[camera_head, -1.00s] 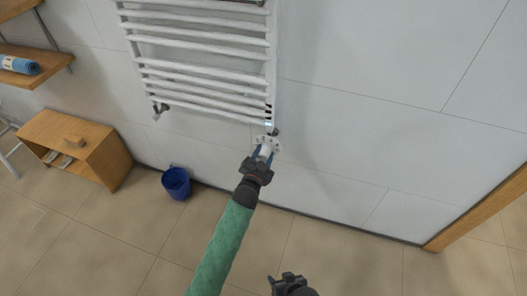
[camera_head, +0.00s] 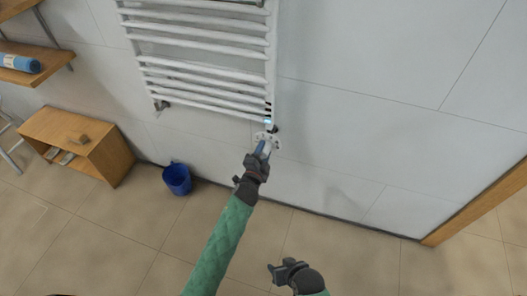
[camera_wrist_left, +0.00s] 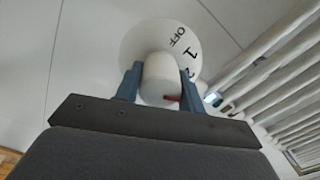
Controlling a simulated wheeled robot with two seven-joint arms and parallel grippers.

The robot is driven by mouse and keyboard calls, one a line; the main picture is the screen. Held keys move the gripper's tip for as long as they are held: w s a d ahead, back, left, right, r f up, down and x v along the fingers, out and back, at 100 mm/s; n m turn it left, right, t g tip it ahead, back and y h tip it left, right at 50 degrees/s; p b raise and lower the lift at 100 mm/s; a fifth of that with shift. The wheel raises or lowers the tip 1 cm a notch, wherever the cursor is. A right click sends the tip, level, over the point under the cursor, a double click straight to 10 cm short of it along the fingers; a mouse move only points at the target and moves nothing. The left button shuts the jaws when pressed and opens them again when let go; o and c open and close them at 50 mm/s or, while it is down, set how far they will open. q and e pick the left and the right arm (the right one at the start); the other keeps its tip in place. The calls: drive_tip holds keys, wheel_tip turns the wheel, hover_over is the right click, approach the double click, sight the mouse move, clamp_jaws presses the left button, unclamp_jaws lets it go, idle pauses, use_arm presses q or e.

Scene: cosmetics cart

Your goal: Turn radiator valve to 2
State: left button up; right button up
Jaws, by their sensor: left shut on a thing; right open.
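The radiator valve shows in the left wrist view as a white knob (camera_wrist_left: 160,78) in front of a round white dial (camera_wrist_left: 147,38). The dial reads OFF and 1, with another figure partly hidden beside my right-hand finger. A red mark (camera_wrist_left: 172,98) on the knob points right towards that finger; I cannot tell which figure it lines up with. My left gripper (camera_wrist_left: 158,82) is shut on the knob, one blue finger on each side. In the head view the dial (camera_head: 273,140) sits just beyond my left gripper (camera_head: 262,151). My right gripper (camera_head: 281,270) is open and empty, low in the view.
A white towel radiator (camera_head: 200,62) hangs on the tiled wall above the valve. A blue bucket (camera_head: 177,180) and a wooden cabinet (camera_head: 112,158) stand on the floor to the left. The floor to the right is clear.

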sight(262, 156)
idle(0.4)
use_arm(q)
drive_tip(key=o, duration=1)
use_arm(e)
drive_tip(key=shift+r, duration=0.1)
use_arm(q)
drive_tip(key=shift+s+a, duration=0.1)
drive_tip(key=shift+s, duration=0.2)
drive_tip(key=v, duration=0.6)
drive_tip(key=shift+s+b, duration=0.2)
drive_tip(key=shift+b, duration=0.1)
drive_tip(key=shift+s+a, duration=0.1)
drive_tip(key=shift+s, duration=0.25)
use_arm(e)
wheel_tip(262, 156, down, 3)
drive_tip(key=shift+s, duration=0.1)
